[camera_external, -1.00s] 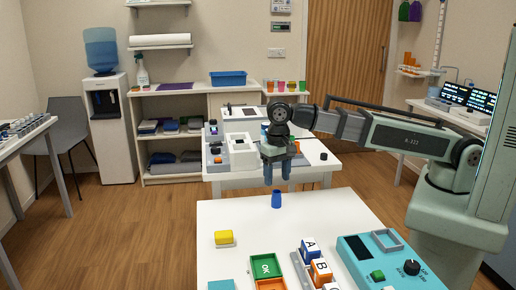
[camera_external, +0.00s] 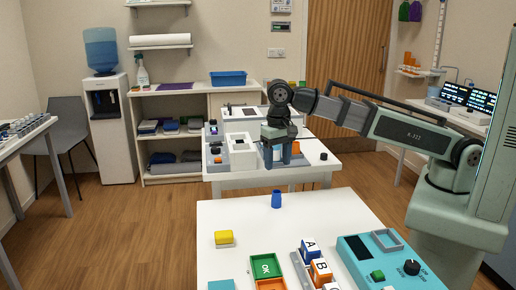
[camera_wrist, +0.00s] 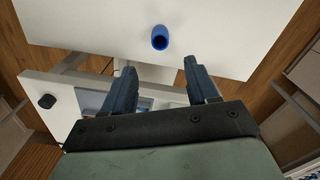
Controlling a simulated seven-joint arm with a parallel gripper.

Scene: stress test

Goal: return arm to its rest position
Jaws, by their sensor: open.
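My gripper (camera_external: 278,158) is open and empty in the external view, raised above the gap between the front table and the table behind it. In the wrist view its two dark blue fingers (camera_wrist: 160,88) stand apart with nothing between them. A blue cup (camera_external: 277,199) stands upright near the far edge of the white front table (camera_external: 225,213). The cup also shows in the wrist view (camera_wrist: 159,38), beyond the fingertips and apart from them.
The front table holds a yellow block (camera_external: 223,238), a green OK tray (camera_external: 266,265), lettered blocks (camera_external: 320,271) in a rack and a teal control box (camera_external: 372,262). The back table (camera_external: 222,178) carries equipment close behind my gripper. The air above the front table is clear.

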